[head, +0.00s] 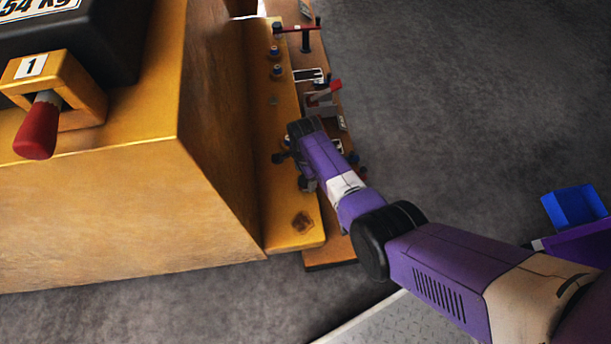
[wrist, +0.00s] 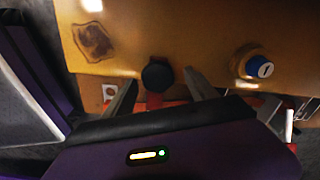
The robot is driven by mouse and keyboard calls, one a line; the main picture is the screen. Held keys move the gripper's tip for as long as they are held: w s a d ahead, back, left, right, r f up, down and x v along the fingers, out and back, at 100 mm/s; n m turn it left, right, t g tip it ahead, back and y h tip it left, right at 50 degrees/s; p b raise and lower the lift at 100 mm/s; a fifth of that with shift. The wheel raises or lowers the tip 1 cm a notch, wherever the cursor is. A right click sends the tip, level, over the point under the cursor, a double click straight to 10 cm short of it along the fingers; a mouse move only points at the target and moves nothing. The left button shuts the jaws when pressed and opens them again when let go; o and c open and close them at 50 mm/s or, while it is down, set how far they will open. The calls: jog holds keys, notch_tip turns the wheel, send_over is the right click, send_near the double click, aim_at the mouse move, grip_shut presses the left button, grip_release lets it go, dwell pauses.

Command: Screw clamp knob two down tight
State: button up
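A round black knob (wrist: 157,74) shows in the wrist view near the edge of the yellow ledge (wrist: 205,40). My gripper (wrist: 160,80) is open, with one finger on each side of the knob and a small gap visible on both sides. I cannot read a number on this knob. A blue-capped knob (wrist: 260,68) with a white mark, perhaps a 1, stands to the right, clear of the fingers. In the head view my gripper (head: 291,168) is over the ledge's near part, and the knob between its fingers cannot be made out clearly.
More blue-topped knobs (head: 276,71), a red T-handle (head: 301,30) and a red clamp lever (head: 325,91) line the ledge and the board beside it. A big yellow block (head: 215,120) rises left of the ledge. Grey floor (head: 450,110) is open at right, with a blue bin (head: 574,206).

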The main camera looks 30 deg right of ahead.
jog(key=shift+s, duration=0.1)
notch_tip(320, 180, up, 8)
jog(key=p, duration=0.3)
jog(key=shift+f+p, duration=0.15)
jog(key=shift+p, duration=0.2)
